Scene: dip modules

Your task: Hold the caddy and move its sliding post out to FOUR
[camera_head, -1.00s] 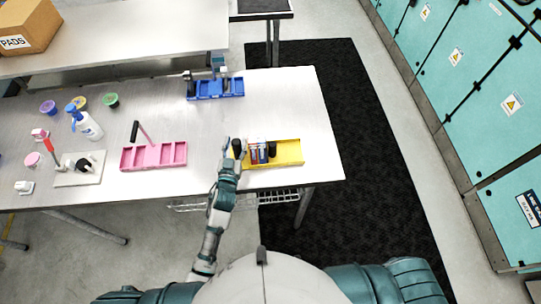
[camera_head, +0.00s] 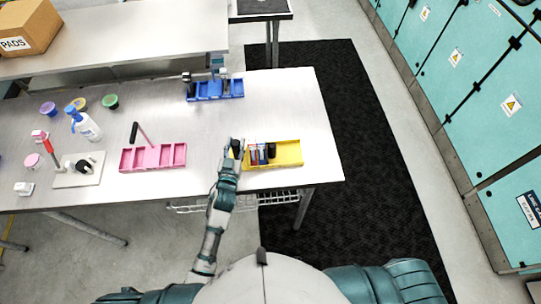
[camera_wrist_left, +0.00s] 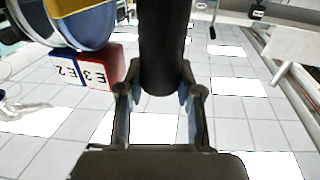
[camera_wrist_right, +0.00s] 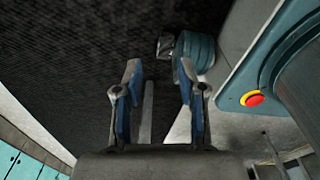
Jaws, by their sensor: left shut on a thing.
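The yellow caddy (camera_head: 288,153) lies near the front edge of the table in the head view. Small blue, red and dark pieces (camera_head: 262,154) stand at its left part. My left gripper (camera_head: 234,152) is at the caddy's left end, shut on a dark upright cylinder (camera_head: 237,147). In the left wrist view the dark cylinder (camera_wrist_left: 166,45) is between the fingertips. Blocks marked E2 and E3 (camera_wrist_left: 86,68) show left of it there. Where the cylinder meets the caddy is hidden. My right gripper (camera_wrist_right: 156,88) is open and empty in the right wrist view, above the dark floor mat.
A pink caddy (camera_head: 153,167) with a tilted black-handled post (camera_head: 140,134) lies left of my left arm. A blue caddy (camera_head: 216,96) is farther back. A pump bottle (camera_head: 86,127) and small tubs stand at left. The table right of the yellow caddy is clear.

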